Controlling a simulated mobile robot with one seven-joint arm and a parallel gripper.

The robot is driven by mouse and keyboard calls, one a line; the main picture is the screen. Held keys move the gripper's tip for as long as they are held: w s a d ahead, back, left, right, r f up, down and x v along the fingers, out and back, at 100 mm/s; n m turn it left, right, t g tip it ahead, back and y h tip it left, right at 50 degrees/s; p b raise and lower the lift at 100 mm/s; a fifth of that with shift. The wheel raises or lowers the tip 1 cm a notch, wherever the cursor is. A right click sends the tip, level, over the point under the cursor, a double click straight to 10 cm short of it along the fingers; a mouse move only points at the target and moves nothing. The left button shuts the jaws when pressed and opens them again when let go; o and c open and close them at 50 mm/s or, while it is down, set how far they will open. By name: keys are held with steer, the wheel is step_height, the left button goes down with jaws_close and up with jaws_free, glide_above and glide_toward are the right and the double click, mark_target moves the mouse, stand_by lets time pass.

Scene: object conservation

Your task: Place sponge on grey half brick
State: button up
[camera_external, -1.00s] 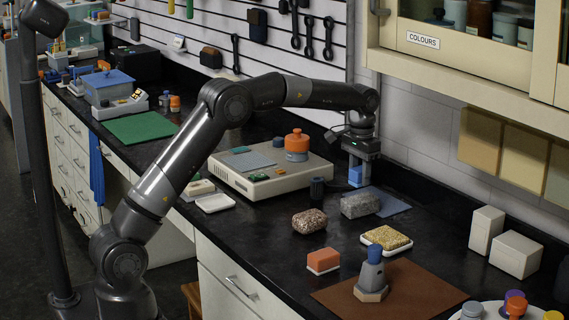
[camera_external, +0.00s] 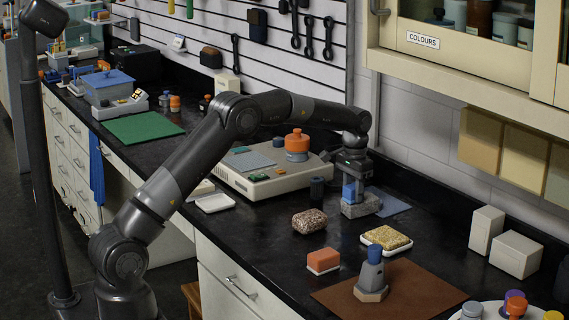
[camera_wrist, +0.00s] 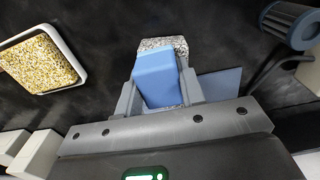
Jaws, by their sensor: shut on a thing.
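My gripper (camera_external: 354,188) is shut on a blue block (camera_external: 349,192), which looks like the sponge. The block also fills the space between the fingers in the wrist view (camera_wrist: 158,80). It is tilted a little between the fingers there. The grey half brick (camera_external: 360,207) is speckled and lies on the dark bench directly below the gripper. In the wrist view its speckled end (camera_wrist: 168,44) shows past the block, and the rest is hidden. The block is low over the brick's top, and I cannot tell whether they touch.
A blue-grey sheet (camera_external: 393,204) lies behind the brick. A brown speckled brick (camera_external: 309,221), a yellow speckled block in a white tray (camera_external: 386,246) and an orange-and-white block (camera_external: 323,261) lie nearer. A dark cylinder (camera_external: 317,189) stands to the left. Bare bench lies between.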

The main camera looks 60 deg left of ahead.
mark_target(353, 186)
steer(key=shift+f, duration=0.1)
steer(key=o, duration=1)
steer(key=shift+c, duration=0.2)
step_height(353, 186, up, 12)
steer(key=s+d+r+t, duration=0.1)
steer(key=s+d+r, duration=0.1)
steer(key=s+r, duration=0.7)
steer(key=s+d+r+t, duration=0.2)
steer(key=s+r, duration=0.2)
steer(key=s, duration=0.9)
steer(key=s+f+t, duration=0.1)
steer(key=s+f, duration=0.3)
steer(key=s, duration=0.9)
steer(key=s+d+f+t, duration=0.1)
steer(key=s+f, duration=0.4)
steer(key=s, duration=0.8)
steer(key=shift+s+d+t, duration=0.15)
steer(key=shift+d+t, duration=0.1)
steer(key=shift+t, duration=0.05)
